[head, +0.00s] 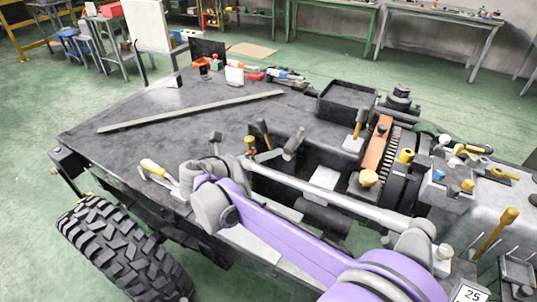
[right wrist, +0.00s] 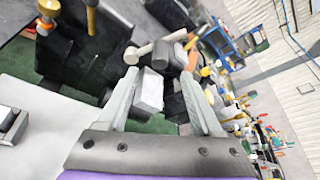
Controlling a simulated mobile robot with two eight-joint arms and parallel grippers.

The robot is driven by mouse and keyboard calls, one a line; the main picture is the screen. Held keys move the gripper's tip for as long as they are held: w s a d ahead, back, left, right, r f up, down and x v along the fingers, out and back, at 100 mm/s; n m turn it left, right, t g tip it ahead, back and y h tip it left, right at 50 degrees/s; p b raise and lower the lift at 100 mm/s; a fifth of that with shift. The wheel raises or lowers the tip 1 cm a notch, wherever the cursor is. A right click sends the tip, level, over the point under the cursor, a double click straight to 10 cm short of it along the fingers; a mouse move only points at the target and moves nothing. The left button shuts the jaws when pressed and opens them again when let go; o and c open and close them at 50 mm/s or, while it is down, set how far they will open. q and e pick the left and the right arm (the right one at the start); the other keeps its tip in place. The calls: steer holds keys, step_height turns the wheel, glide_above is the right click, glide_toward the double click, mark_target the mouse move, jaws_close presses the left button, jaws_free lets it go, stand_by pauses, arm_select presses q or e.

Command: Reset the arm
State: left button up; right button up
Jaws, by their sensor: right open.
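My right arm (head: 285,232), purple with grey joints, reaches from the bottom right across the near side of the chassis. Its fingertips are hard to make out in the head view. In the right wrist view my right gripper (right wrist: 162,74) has its two grey fingers spread apart. A light grey block (right wrist: 150,90) shows between the fingers, with no visible grip on it. A mallet (right wrist: 182,38) lies beyond the fingertips, and the mallet also shows in the head view (head: 294,143). My left gripper is in neither view.
The dark chassis deck (head: 130,150) holds a long grey bar (head: 195,110), a black tray (head: 347,98) and several tools. A large tyre (head: 112,245) stands at lower left. Yellow-handled tools crowd the engine (head: 470,205) at right. Benches (head: 440,20) line the wall. Green floor is free beyond the deck.

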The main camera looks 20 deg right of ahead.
steer(key=s+d+f+m+g+y+p, duration=0.15)
steer(key=s+m+y, duration=0.25)
steer(key=s+m, duration=0.4)
steer(key=s+d+f+m+g+y+p, duration=0.1)
steer(key=s+d+f+m+y+p, duration=0.15)
steer(key=s+m, duration=0.55)
steer(key=s+a+f+m+y+p, duration=0.1)
steer(key=s+a+f+m+y, duration=0.1)
steer(key=s+m, duration=0.4)
steer(key=s+a+f+m+t+y+p, duration=0.1)
steer(key=s+a+f+m+y+p, duration=0.1)
steer(key=s+m, duration=0.4)
steer(key=a+f+m+y, duration=0.1)
steer(key=a+m+y, duration=0.1)
steer(key=m, duration=0.1)
steer(key=shift+f+y, duration=0.15)
steer(key=shift+y, duration=0.2)
steer(key=shift+t, duration=0.25)
